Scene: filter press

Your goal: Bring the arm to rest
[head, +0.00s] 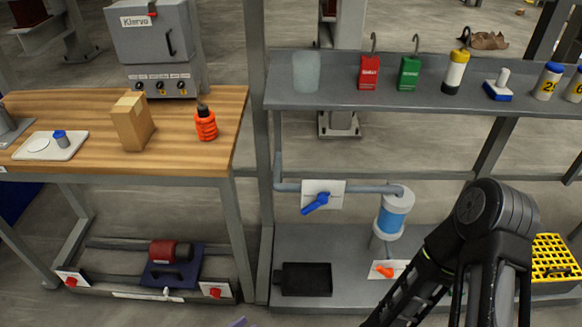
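My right arm (495,215) comes up from the bottom edge at the right, bent at a black joint, in front of the lower shelf. Its links run down out of the picture, and I see no fingertips of the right gripper. My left arm and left gripper are not in view. Whether either gripper holds anything is hidden.
A grey shelf (340,92) bears red and green tagged hooks, bottles and a clear cup. Below are a pipe with a blue-handled valve (316,202), a blue filter housing (391,221), a black tray (306,279) and a yellow crate (552,258). A wooden bench (80,105) stands left.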

